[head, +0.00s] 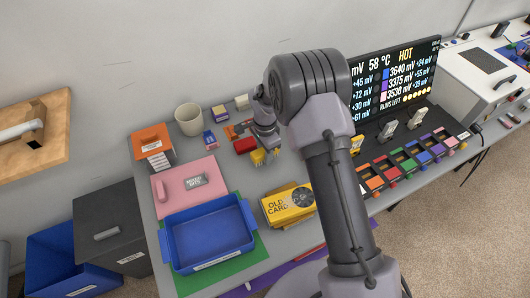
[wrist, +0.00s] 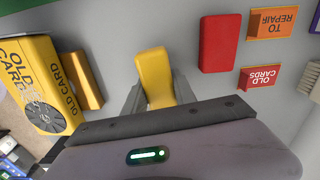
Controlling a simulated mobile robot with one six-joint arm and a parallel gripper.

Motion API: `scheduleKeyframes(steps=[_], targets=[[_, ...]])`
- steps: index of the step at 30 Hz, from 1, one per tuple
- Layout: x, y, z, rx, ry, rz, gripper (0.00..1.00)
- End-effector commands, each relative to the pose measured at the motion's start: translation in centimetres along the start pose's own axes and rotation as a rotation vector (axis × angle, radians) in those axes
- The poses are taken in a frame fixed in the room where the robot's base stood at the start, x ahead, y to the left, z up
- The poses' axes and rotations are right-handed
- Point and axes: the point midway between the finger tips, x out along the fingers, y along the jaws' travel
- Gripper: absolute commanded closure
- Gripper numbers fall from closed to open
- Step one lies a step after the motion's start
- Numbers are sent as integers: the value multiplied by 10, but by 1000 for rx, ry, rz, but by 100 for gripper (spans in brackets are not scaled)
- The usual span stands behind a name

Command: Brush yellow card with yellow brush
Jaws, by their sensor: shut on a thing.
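The yellow card (head: 287,205), marked OLD CARD, lies on the grey table to the right of the blue tray. It also shows at the left of the wrist view (wrist: 32,80), with its round fan visible. My gripper (head: 264,156) is above the table, behind the card in the head view. It is shut on a yellow block-like piece, which I take to be the yellow brush (wrist: 154,70). The piece stands out between the grey fingers (wrist: 157,97) in the wrist view. Its bristles cannot be made out. The brush and card are apart.
A cup (head: 188,120) and display (head: 395,80) are farther back.

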Motion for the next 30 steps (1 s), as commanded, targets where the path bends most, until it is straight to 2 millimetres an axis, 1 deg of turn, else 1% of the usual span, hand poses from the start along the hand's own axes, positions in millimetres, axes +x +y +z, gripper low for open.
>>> scheduleKeyframes(steps=[1, 8, 9, 11, 12, 13, 30], targets=[[5, 0, 0, 0, 0, 0, 100], [19, 0, 0, 0, 0, 0, 100], [20, 0, 0, 0, 0, 0, 66], [18, 0, 0, 0, 0, -1, 54], [17, 0, 0, 0, 0, -1, 46], [17, 0, 0, 0, 0, 0, 42], [18, 0, 0, 0, 0, 0, 42]])
